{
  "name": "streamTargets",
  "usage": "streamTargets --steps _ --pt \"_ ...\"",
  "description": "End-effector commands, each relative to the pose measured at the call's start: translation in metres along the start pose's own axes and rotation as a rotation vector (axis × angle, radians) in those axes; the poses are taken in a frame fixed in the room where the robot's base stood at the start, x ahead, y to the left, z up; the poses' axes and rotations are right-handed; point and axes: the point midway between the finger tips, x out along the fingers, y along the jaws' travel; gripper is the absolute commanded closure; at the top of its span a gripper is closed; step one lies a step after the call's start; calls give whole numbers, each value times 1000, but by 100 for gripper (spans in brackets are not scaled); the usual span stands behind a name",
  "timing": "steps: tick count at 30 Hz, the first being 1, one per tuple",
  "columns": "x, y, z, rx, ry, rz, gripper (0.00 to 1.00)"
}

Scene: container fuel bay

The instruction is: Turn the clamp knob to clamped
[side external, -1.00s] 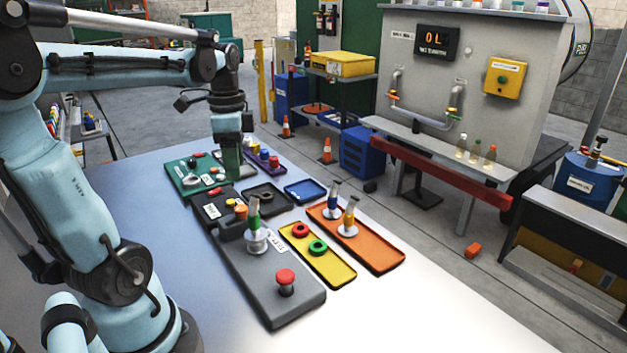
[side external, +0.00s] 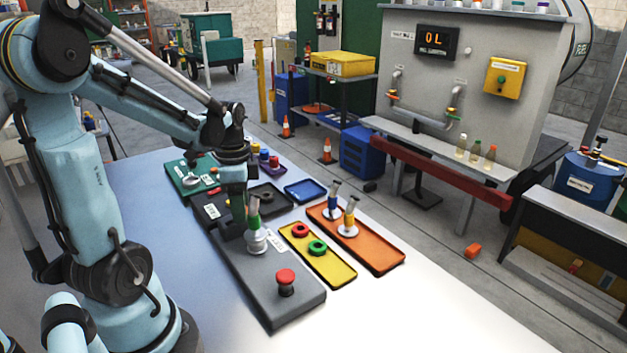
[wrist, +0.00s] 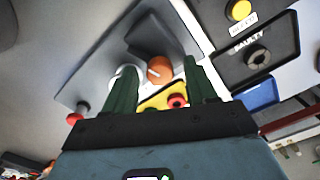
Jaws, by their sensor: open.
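The clamp knob, an orange round knob (wrist: 161,71) with a pale mark on its face, shows in the wrist view on a dark raised block (wrist: 150,36) of the grey base plate (side external: 278,305). My gripper (wrist: 162,64) is open, with its green fingers on either side of the knob as seen there. I cannot tell whether they touch it. In the side external view my gripper (side external: 233,212) points down over the block and hides the knob. A pale fitting with a green top (side external: 256,238) stands on the plate close beside the gripper.
A red mushroom button (side external: 286,278) stands on the plate's near end. Beside it are a yellow tray (side external: 335,272) with red and green rings, an orange tray (side external: 380,252) with two fittings, and a blue tray (side external: 305,190). The near right table is clear.

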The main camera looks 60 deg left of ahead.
Motion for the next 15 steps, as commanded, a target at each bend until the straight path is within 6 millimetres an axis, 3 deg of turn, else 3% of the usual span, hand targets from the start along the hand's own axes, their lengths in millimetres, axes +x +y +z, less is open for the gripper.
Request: streamTargets --steps 6,15 --pt "0 0 0 0 0 0 44" --pt "0 0 0 0 0 -1 90"
